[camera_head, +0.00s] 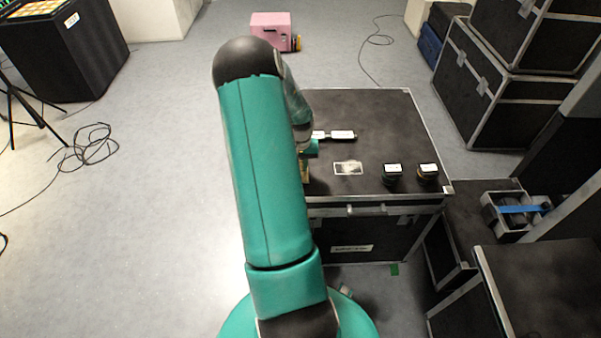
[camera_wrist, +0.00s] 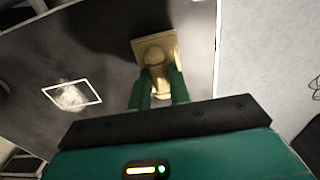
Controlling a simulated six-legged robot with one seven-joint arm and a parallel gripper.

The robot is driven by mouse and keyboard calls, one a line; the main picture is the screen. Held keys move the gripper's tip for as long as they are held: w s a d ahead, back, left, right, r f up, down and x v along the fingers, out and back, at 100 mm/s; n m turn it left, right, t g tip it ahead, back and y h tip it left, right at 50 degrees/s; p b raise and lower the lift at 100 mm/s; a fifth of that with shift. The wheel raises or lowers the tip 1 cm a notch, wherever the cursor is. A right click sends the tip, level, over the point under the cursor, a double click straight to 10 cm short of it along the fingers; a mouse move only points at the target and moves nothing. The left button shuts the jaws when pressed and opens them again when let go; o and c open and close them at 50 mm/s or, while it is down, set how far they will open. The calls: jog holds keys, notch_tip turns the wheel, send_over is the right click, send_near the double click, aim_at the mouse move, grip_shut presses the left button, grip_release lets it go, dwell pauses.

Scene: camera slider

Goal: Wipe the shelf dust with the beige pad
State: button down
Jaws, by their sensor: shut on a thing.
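The beige pad (camera_wrist: 153,48) has a square base and a rounded knob. My gripper (camera_wrist: 160,82) is shut on the knob, with a green finger on each side. In the head view my gripper (camera_head: 311,149) is at the left part of the dark top, and only a beige sliver of the pad (camera_head: 306,172) shows behind my arm. The pale dust (camera_wrist: 70,97) lies inside a white rectangular outline, left of the pad in the wrist view. In the head view the dust patch (camera_head: 348,168) is right of my gripper. I cannot tell whether the pad touches the surface.
The dust is on a black flight case top (camera_head: 375,115) with metal edges. Bare dark surface lies between pad and dust.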

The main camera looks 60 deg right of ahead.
jog(key=shift+r, duration=3.3)
